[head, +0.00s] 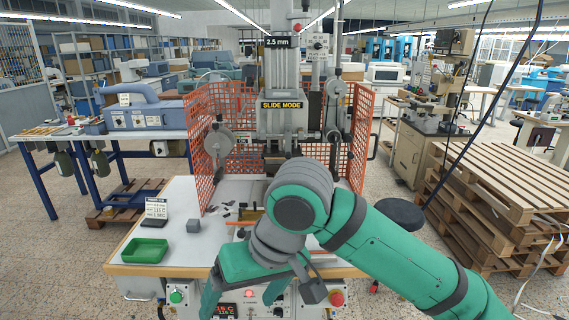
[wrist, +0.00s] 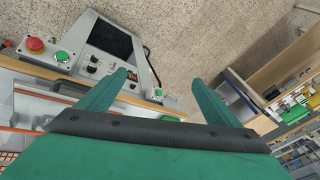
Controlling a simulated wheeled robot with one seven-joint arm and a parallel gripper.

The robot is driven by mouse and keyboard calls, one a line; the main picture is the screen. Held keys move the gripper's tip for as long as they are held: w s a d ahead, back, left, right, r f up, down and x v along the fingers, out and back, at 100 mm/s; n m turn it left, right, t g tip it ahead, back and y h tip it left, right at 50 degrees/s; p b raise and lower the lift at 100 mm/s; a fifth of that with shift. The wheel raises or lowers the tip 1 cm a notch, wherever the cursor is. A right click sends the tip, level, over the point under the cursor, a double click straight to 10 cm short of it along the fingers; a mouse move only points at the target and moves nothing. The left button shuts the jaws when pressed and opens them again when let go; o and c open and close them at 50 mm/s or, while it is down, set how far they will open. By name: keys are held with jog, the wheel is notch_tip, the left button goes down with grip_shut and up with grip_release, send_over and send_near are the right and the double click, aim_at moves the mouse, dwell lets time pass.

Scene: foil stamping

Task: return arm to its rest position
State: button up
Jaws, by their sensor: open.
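My gripper (head: 241,296) hangs at the front edge of the press table, its two green fingers pointing down in front of the control panel. In the wrist view my gripper (wrist: 160,80) has its fingers spread wide apart with nothing between them. My green and grey arm reaches in from the lower right of the head view and bends down at the grey joint, hiding part of the table. The stamping press (head: 285,105), marked "SLIDE MODE", stands behind my arm.
On the table (head: 180,225) are a green tray (head: 145,251), a small grey block (head: 193,225) and a display sign (head: 156,208). Orange mesh guards (head: 207,150) flank the press. Stacked pallets (head: 500,180) stand right; a blue-framed bench (head: 95,137) stands left.

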jog(key=w+a+r+t+y, duration=0.2)
jog(key=w+a+t+y, duration=0.3)
jog(key=a+y, duration=0.65)
jog(key=w+d+f+m+t+h, duration=0.1)
jog(key=d+f+m+t+h, duration=0.45)
jog(key=f, duration=0.45)
jog(key=w+d+f+m+t+h, duration=0.15)
jog(key=f+m+t+h, duration=0.25)
jog(key=f+m+t, duration=0.4)
jog(key=s+d+f+n+g+h, duration=0.1)
jog(key=s+d+f+g+h, duration=0.2)
jog(key=s+f, duration=0.55)
jog(key=s+d+f+n+h, duration=0.1)
jog(key=s+d+f+h, duration=0.25)
jog(key=s+f, duration=0.5)
jog(key=s+d+n, duration=0.2)
jog(key=s+n, duration=0.1)
jog(key=s, duration=0.5)
jog(key=s+d+n+g, duration=0.1)
jog(key=s+d+n, duration=0.2)
jog(key=s, duration=0.5)
jog(key=shift+s+r, duration=0.2)
jog(key=shift+r, duration=0.1)
